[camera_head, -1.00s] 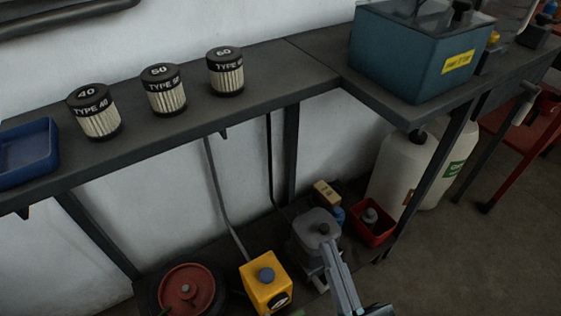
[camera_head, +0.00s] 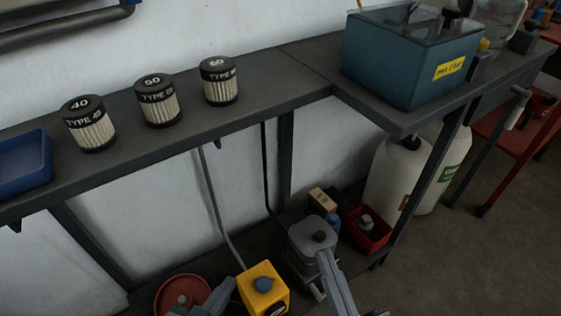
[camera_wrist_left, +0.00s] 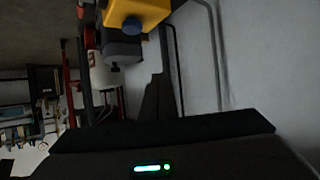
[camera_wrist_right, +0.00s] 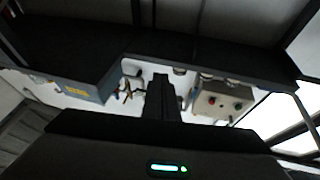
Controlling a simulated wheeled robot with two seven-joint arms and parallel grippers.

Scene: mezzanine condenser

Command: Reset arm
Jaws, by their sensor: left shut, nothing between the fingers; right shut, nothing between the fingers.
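My left gripper (camera_head: 228,284) shows at the bottom edge of the head view, between the red round lid and the yellow can. It is shut and empty; its dark closed fingers (camera_wrist_left: 155,98) also show in the left wrist view. My right gripper (camera_head: 323,256) is at the lower middle of the head view, in front of the grey canister. It is shut and empty, and its closed fingers (camera_wrist_right: 162,92) point up the middle of the right wrist view. Most of both arms lies outside the head view.
A dark shelf (camera_head: 275,88) carries filters marked 40 (camera_head: 89,125), 50 (camera_head: 159,102) and 60 (camera_head: 219,82), a blue tray (camera_head: 24,165) and a teal tank (camera_head: 405,65). Below stand a yellow can (camera_head: 262,288), grey canister (camera_head: 307,240), red bin (camera_head: 367,232) and red lid (camera_head: 170,288).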

